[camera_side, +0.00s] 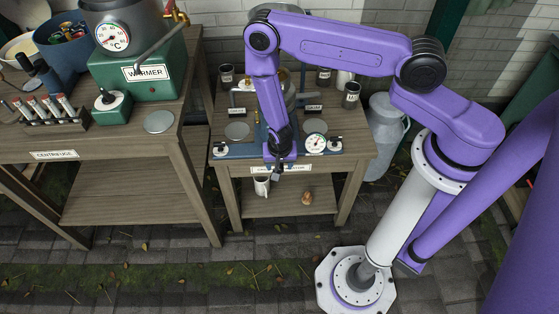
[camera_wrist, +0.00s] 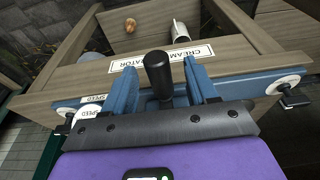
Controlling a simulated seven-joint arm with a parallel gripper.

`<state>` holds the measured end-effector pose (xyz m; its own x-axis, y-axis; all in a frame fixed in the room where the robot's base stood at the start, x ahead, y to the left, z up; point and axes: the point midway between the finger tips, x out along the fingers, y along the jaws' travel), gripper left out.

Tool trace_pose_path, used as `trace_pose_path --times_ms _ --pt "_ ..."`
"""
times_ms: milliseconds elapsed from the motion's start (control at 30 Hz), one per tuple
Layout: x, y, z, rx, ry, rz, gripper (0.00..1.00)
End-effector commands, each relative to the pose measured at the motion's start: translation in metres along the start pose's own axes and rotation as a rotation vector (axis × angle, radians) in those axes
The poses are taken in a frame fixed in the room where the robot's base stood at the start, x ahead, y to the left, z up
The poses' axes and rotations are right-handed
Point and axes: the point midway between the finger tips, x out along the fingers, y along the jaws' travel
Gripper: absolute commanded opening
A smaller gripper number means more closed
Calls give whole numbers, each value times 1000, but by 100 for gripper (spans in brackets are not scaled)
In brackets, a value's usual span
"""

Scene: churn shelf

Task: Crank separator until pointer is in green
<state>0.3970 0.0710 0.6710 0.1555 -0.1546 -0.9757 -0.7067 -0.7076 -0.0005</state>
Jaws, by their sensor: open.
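The cream separator stands on the small wooden table, with a blue base (camera_side: 237,151) and a round white dial (camera_side: 316,143) on its right. The dial's pointer and any green band are too small to read. Most of the separator is hidden behind my arm. In the wrist view a black crank knob (camera_wrist: 158,75) stands between the two blue fingers of my gripper (camera_wrist: 163,82), which is open around it. I cannot tell whether either finger touches the knob. In the side view my gripper (camera_side: 279,172) is low at the table's front edge.
A white mug (camera_side: 262,186) and a small brown object (camera_side: 307,198) are on the lower shelf. Jars (camera_side: 351,95) stand at the table's back. The left bench holds a green warmer (camera_side: 140,72) and a test tube rack (camera_side: 48,113). A milk can (camera_side: 385,135) stands at right.

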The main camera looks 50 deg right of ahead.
Motion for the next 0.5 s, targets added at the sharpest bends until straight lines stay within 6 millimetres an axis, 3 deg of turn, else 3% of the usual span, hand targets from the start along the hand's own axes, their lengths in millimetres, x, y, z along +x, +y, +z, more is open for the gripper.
trace_pose_path --times_ms 500 --pt "11 0 0 0 0 1 57"
